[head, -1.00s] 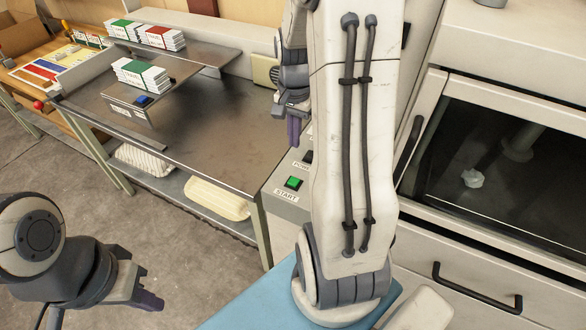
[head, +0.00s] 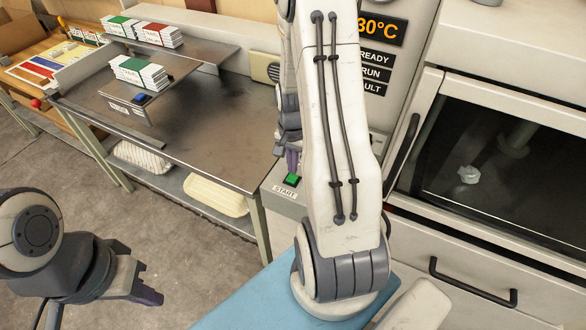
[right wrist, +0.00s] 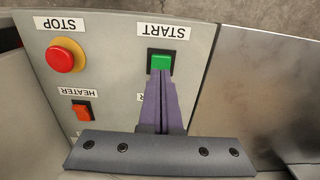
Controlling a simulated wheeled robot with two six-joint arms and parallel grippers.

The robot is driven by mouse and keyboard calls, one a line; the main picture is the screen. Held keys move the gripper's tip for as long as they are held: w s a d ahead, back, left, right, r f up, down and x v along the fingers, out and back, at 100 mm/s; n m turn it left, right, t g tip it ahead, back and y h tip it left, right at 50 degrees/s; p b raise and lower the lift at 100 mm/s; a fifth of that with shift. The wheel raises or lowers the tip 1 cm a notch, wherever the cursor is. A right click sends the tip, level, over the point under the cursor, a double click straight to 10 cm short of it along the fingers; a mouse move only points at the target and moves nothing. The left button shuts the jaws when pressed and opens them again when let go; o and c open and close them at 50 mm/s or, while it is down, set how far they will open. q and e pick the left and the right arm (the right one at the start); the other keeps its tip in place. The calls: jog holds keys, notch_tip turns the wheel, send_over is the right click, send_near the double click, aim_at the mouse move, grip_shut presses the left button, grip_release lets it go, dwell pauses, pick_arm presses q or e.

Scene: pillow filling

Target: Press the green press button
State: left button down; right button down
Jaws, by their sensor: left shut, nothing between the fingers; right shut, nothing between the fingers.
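The green press button (head: 292,179) sits on the grey control panel above a START label. In the right wrist view the green button (right wrist: 160,62) shows just beyond my purple fingertips. My right gripper (head: 292,160) is shut and empty, its tips pointing down at the button's far edge. In the right wrist view the right gripper (right wrist: 160,78) overlaps the button's near edge; I cannot tell whether it touches. My left gripper (head: 150,297) is shut and empty over the floor at lower left.
A red STOP button (right wrist: 60,59) on a yellow ring and an orange HEATER switch (right wrist: 82,111) share the panel. A metal table (head: 190,130) stands left of it, with stacked cards. An oven door (head: 500,160) is at right. A display reads 30°C.

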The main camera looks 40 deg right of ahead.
aim_at(292, 179)
jog(key=shift+f, duration=1.35)
jog(key=shift+f, duration=0.1)
